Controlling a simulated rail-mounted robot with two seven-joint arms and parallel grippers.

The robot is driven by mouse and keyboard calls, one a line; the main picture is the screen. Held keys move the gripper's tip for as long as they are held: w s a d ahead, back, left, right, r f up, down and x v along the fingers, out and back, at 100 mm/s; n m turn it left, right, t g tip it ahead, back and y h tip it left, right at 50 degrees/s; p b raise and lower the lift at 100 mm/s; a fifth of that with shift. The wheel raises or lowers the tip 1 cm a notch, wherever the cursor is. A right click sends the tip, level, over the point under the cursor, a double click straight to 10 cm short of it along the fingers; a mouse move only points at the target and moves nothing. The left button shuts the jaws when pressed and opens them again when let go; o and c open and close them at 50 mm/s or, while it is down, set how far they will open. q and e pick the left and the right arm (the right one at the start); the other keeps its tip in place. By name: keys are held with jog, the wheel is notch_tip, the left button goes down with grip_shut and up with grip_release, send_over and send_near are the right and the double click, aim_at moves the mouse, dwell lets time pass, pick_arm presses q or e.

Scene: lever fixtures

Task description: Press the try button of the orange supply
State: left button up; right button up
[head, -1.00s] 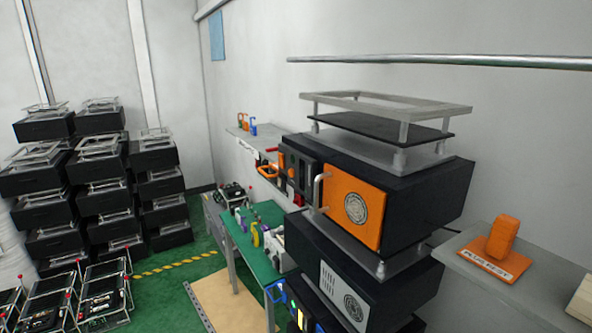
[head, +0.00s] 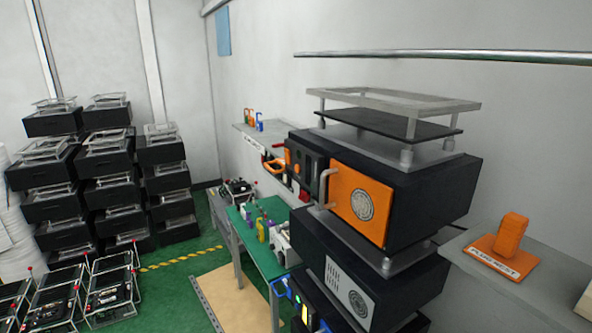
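The orange supply is a black box with an orange front panel (head: 372,236) and a round grey grille, at the right of centre. A metal handle (head: 325,187) stands at the panel's left edge. Left of it is a dark module with an orange lever (head: 274,166) and small coloured parts. I cannot make out which part is the try button. A second box with a white front panel (head: 347,287) sits below. Neither of my grippers is in view.
A shelf at the right holds an orange plug on a plate marked "PLUG NEST" (head: 511,236). A green-topped table (head: 268,262) stands left of the supply. Stacked black units (head: 50,176) fill the left.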

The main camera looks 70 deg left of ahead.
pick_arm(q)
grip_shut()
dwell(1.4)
